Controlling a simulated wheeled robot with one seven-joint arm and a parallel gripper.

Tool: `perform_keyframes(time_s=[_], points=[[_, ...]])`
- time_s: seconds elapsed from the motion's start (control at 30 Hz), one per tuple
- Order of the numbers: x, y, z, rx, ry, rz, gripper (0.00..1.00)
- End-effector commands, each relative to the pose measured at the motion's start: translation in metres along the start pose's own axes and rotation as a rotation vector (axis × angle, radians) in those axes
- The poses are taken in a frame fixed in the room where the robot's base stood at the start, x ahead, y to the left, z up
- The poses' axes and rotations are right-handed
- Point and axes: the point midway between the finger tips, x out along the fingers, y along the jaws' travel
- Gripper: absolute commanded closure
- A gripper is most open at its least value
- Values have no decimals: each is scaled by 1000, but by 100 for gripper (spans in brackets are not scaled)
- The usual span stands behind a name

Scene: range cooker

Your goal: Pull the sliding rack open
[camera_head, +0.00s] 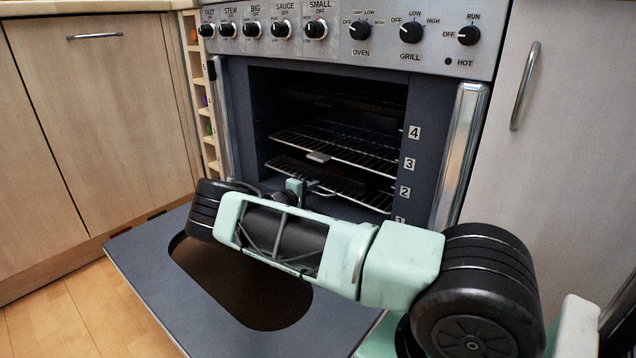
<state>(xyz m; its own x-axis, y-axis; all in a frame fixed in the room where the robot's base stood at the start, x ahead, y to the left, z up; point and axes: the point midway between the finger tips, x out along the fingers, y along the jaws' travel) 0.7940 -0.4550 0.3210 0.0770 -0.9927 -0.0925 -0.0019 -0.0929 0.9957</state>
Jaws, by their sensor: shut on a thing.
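The oven (430,140) is open and holds two wire racks. The upper rack (355,150) sits near the mark 3, with a small pale tab at its front. The lower sliding rack (360,192) sits below it, near the mark 2, partly hidden by my arm. My gripper (297,186) is at the front left part of the lower rack, shut on its front edge. The fingertips are small and mostly hidden behind my arm, so the exact grip is unclear.
The oven door (150,265) is folded down in front, with a dark oval window, and my arm reaches over it. Chrome handles stand on both sides of the opening. Knobs line the panel (385,30) above.

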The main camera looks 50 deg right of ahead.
Motion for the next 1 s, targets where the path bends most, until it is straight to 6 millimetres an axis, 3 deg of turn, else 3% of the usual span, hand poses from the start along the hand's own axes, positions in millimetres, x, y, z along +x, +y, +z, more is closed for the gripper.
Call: perform_keyframes(time_s=[0.03, 0.6, 0.8, 1.0], points=[[-16, -2, -1, -1, 7, -10, 100], [-170, -20, 0, 0, 7, -14, 100], [-211, -26, 0, -1, 7, -15, 100], [-237, -28, 0, 0, 5, -15, 100]])
